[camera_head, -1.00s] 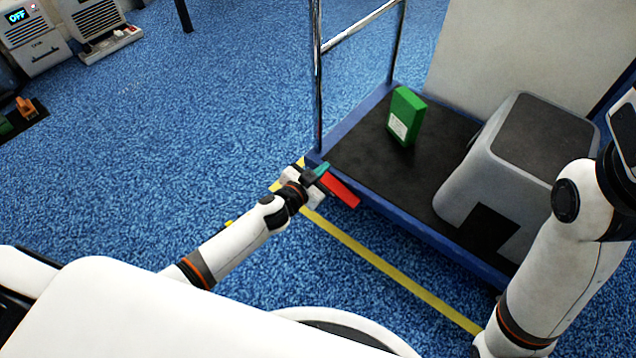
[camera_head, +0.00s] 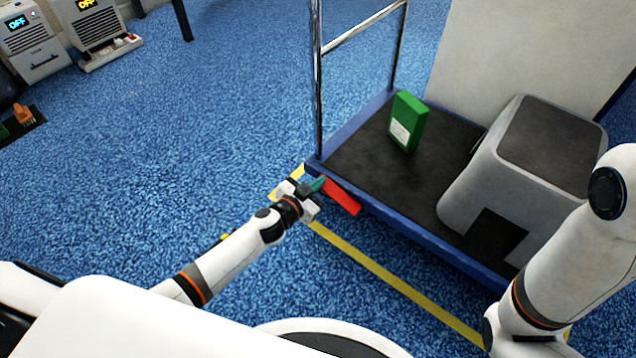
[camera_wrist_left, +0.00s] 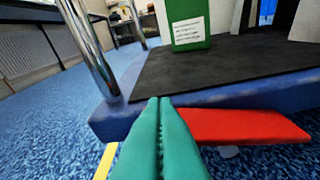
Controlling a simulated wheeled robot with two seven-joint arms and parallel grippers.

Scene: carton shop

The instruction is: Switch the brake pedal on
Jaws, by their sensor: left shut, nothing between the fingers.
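The red brake pedal (camera_head: 341,197) sticks out from the near left edge of the blue cart, close to its corner post. It also shows in the left wrist view (camera_wrist_left: 245,126), to the right of the fingertips. My left gripper (camera_head: 318,184) is shut and empty, its teal fingers at the pedal's left end. In the left wrist view the shut fingers (camera_wrist_left: 160,115) overlap the pedal's left end, so I cannot tell if they touch it. My right arm is at the right of the head view, with its gripper out of frame.
The cart (camera_head: 440,246) has a black deck carrying a green box (camera_head: 407,121) and a grey step stool (camera_head: 535,150). A chrome handle (camera_head: 318,80) rises at its left corner. Yellow tape (camera_head: 390,277) marks the blue floor. Machines with OFF displays (camera_head: 28,40) stand far left.

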